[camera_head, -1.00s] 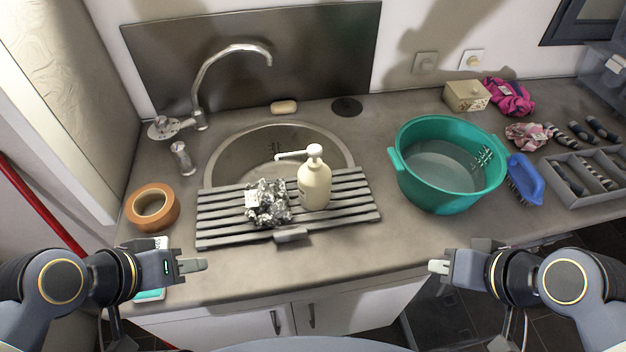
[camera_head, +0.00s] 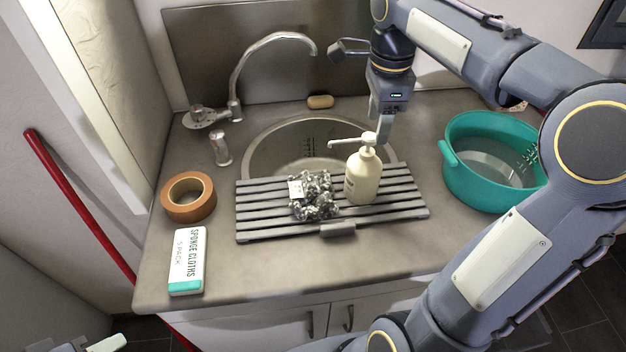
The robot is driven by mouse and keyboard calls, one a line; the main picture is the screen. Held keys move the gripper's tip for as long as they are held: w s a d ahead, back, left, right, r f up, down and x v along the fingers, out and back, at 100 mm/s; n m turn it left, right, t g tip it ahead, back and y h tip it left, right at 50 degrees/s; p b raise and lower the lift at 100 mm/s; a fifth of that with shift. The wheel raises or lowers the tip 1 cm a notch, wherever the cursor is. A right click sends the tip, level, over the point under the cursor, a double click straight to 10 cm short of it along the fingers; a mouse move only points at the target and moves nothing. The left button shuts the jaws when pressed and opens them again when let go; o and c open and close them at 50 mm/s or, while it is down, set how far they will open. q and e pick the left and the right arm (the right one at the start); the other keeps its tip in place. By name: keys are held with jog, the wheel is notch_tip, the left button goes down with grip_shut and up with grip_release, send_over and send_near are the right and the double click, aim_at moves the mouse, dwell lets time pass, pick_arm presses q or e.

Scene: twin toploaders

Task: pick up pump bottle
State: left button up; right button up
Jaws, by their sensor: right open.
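The cream pump bottle (camera_head: 363,180) stands upright on the grey slatted drainer (camera_head: 275,227) across the front of the sink, its nozzle pointing left. My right gripper (camera_head: 383,128) points down just behind and right of the bottle's pump head. It is open, with nothing seen in it; one finger shows clearly and overlaps the pump head's edge in the picture. I cannot tell whether they touch. Only a bit of my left gripper (camera_head: 105,344) shows at the bottom left edge, low in front of the counter; its jaw opening is not clear.
Crumpled foil (camera_head: 315,195) lies left of the bottle on the drainer. The tap (camera_head: 238,85) rises behind the sink (camera_head: 262,150). A teal tub (camera_head: 470,185) stands to the right, partly behind my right arm. Orange tape (camera_head: 170,208) and a sponge cloth pack (camera_head: 187,262) lie left.

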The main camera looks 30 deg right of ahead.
aim_at(370, 135)
jog(key=shift+w+a+f+m, duration=0.2)
jog(key=shift+w+m, duration=0.1)
jog(key=shift+w, duration=0.2)
jog(key=shift+w+f, duration=0.1)
jog(key=shift+f, duration=0.15)
jog(key=f, duration=0.7)
jog(key=shift+w+d, duration=0.2)
jog(key=shift+w, duration=0.1)
jog(key=shift+c, duration=0.4)
grip_shut()
